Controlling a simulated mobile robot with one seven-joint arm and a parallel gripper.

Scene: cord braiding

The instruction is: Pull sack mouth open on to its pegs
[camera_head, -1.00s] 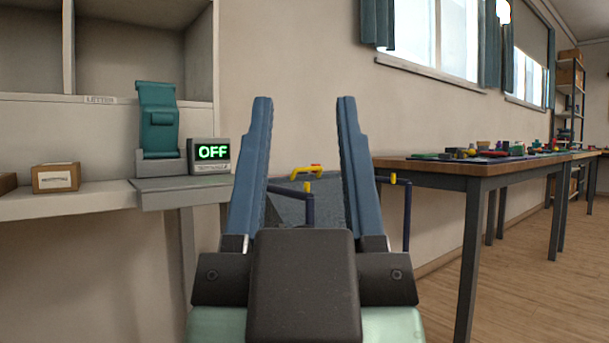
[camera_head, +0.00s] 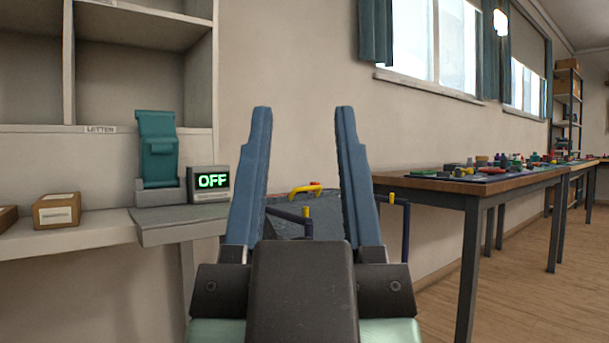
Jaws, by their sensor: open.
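My gripper (camera_head: 303,110) is open and empty in the middle of the head view, its two blue fingers upright and wide apart. Between and beyond the fingers is a grey sack (camera_head: 330,222), partly hidden by the fingers and the gripper body. A yellow handle-like piece with a red spot (camera_head: 305,190) shows at the sack's top back edge. A dark blue bar with a yellow-tipped peg (camera_head: 306,212) stands at the near left. A second dark blue frame with a yellow-tipped peg (camera_head: 391,199) stands right of the right finger. The sack's lower part is hidden.
On the left, a shelf (camera_head: 70,238) carries a small cardboard box (camera_head: 57,211), a teal device (camera_head: 158,150) and a display reading OFF (camera_head: 210,181). On the right, a wooden table (camera_head: 470,186) holds many small coloured items. Open floor (camera_head: 520,290) lies at the lower right.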

